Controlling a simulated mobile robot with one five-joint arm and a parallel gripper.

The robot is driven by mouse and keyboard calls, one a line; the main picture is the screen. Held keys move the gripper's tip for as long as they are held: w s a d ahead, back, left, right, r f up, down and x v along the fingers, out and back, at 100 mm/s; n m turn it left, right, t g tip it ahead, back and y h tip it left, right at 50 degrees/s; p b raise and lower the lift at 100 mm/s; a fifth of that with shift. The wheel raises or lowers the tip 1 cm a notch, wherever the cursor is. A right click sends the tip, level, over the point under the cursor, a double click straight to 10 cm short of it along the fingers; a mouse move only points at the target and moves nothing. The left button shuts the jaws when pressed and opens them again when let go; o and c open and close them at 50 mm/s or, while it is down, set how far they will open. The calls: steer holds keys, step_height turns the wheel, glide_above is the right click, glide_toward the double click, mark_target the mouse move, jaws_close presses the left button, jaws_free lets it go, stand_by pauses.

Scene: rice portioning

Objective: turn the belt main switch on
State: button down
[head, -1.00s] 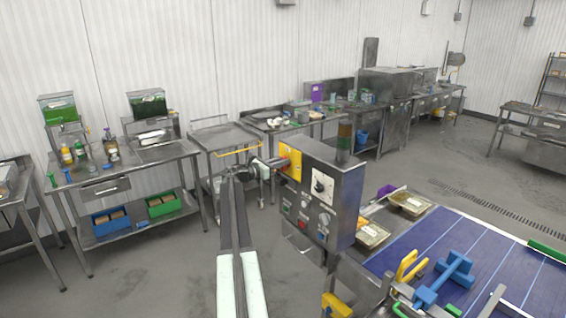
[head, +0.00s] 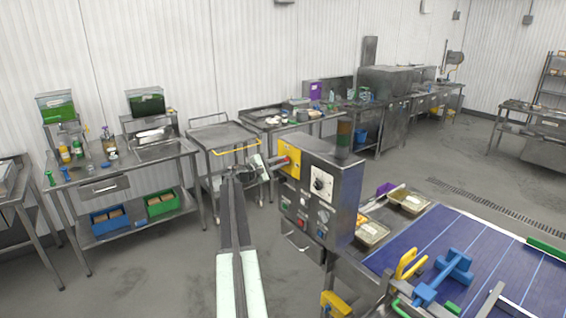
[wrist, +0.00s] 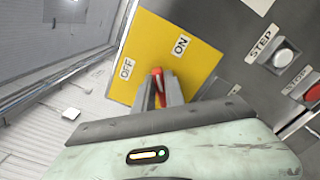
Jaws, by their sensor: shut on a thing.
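The belt main switch is a red handle (wrist: 157,77) on a yellow plate (wrist: 145,40) with OFF and ON labels. My gripper (wrist: 159,92) is shut on the red handle, one finger on each side of it. In the wrist view the held handle lies between the OFF label (wrist: 127,68) on the left and the ON label (wrist: 181,46) on the right. Its exact setting is hard to tell, as the fingers cover part of it. In the head view the yellow plate (head: 291,169) is at the left of the grey control box (head: 343,193), with my gripper against it.
The box also carries a black knob on a white plate (head: 321,184) and several buttons, including STOP (wrist: 286,56). A signal tower (head: 344,137) stands on top. The blue belt (head: 500,260) lies to the right. A steel cart (head: 222,137) stands behind my arm.

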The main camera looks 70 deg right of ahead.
steer(key=shift+s+a+f+m+b, duration=0.1)
steer(key=shift+f+m+b, duration=0.1)
steer(key=shift+m, duration=1.1)
steer(key=shift+s+a+f+m+b, duration=0.15)
steer(key=shift+f+m, duration=0.05)
steer(key=shift+m, duration=1.1)
steer(key=shift+s+a+f+m+b, duration=0.1)
steer(key=shift+f+m+b, duration=0.1)
steer(key=shift+m, duration=1.1)
steer(key=c, duration=1.4)
jaws_free()
steer(key=shift+w, duration=0.1)
steer(key=v, duration=0.7)
steer(key=shift+w+a, duration=0.25)
steer(key=shift+a, duration=0.05)
